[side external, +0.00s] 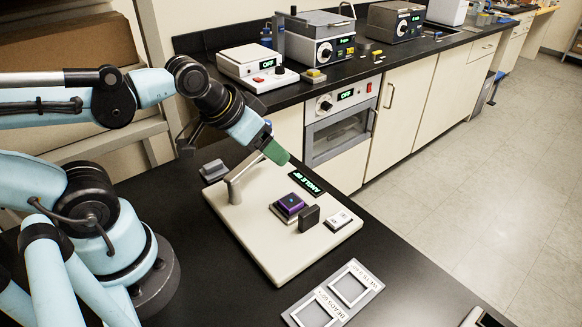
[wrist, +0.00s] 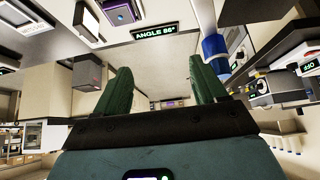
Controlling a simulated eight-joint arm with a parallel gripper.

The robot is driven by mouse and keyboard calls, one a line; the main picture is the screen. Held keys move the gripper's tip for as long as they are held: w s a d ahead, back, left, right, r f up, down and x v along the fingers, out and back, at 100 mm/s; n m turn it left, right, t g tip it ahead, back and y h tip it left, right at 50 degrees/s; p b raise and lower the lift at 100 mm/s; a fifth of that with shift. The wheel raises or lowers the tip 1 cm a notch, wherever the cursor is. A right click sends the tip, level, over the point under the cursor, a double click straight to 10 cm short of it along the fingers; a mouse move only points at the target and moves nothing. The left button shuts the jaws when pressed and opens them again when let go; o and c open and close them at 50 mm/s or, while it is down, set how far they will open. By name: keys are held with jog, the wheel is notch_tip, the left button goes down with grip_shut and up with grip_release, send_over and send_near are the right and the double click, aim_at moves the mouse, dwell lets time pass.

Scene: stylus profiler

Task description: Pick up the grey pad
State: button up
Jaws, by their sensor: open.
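A small grey block (side external: 213,171), perhaps the grey pad, lies on the black bench at the back left edge of the cream base plate. A darker grey upright block (side external: 309,218) stands on the plate beside the purple square chip (side external: 290,204); I cannot tell for sure which one is the pad. My gripper (side external: 275,153) has green fingers and is above the back of the plate, apart from both blocks. In the wrist view my gripper (wrist: 163,85) is open, with nothing between its fingers.
The cream plate (side external: 262,250) carries a metal arm on a post (side external: 234,187), an "ANGLE 86" display (side external: 306,183) and a white switch (side external: 339,220). Labelled grey frames (side external: 350,286) lie in front. Instruments (side external: 320,38) line the back counter. The bench's front right is mostly clear.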

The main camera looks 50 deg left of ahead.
jog(key=shift+o, duration=0.8)
jog(key=g, duration=0.7)
send_over(213, 164)
jog(key=f, duration=0.8)
jog(key=shift+w+a+f, duration=0.1)
jog(key=shift+w, duration=0.25)
jog(key=shift+s+f, duration=0.2)
jog(key=shift+f, duration=1.2)
jog(key=shift+s+f, duration=0.15)
jog(key=shift+f, duration=1.2)
